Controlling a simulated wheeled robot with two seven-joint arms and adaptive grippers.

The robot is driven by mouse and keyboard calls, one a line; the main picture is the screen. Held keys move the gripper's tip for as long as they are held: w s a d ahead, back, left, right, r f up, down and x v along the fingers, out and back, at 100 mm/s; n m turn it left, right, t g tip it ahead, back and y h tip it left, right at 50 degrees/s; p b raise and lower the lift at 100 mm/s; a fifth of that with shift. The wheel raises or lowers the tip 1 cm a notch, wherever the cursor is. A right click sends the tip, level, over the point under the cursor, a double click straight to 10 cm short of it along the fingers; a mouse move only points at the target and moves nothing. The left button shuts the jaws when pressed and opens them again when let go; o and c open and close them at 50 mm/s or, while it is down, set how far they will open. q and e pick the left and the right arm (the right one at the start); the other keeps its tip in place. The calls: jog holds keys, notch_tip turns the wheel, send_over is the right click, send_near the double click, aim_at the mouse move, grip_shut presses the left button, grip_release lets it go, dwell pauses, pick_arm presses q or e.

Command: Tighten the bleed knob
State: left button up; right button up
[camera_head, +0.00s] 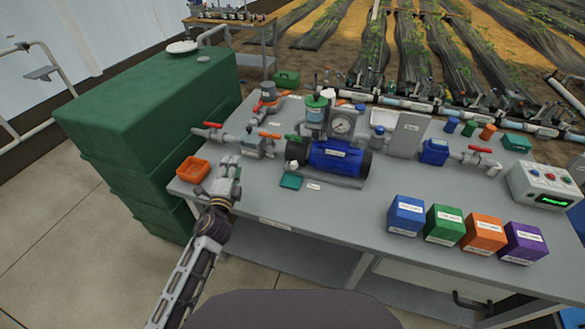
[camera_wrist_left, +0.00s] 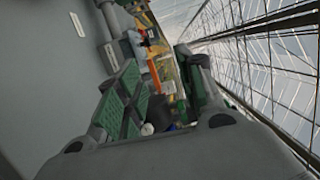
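My left gripper (camera_head: 229,168) is above the left front of the grey bench (camera_head: 335,210), just right of the orange tray and left of the blue pump. It also shows in the left wrist view (camera_wrist_left: 160,85), with its green finger pads apart. A small white knob (camera_head: 293,165) sits low at the left end of the blue pump (camera_head: 335,156); I cannot tell for sure that it is the bleed knob. The gripper is apart from it. In the left wrist view a small white round part (camera_wrist_left: 147,129) shows between the finger bases, and I cannot tell what it is.
A valve with a red handle (camera_head: 207,125) stands just beyond the gripper. Four-sided coloured boxes, such as the blue one (camera_head: 405,215), stand at the right front.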

pick_arm(q)
jog(key=shift+o, duration=1.4)
jog(key=shift+w, duration=0.1)
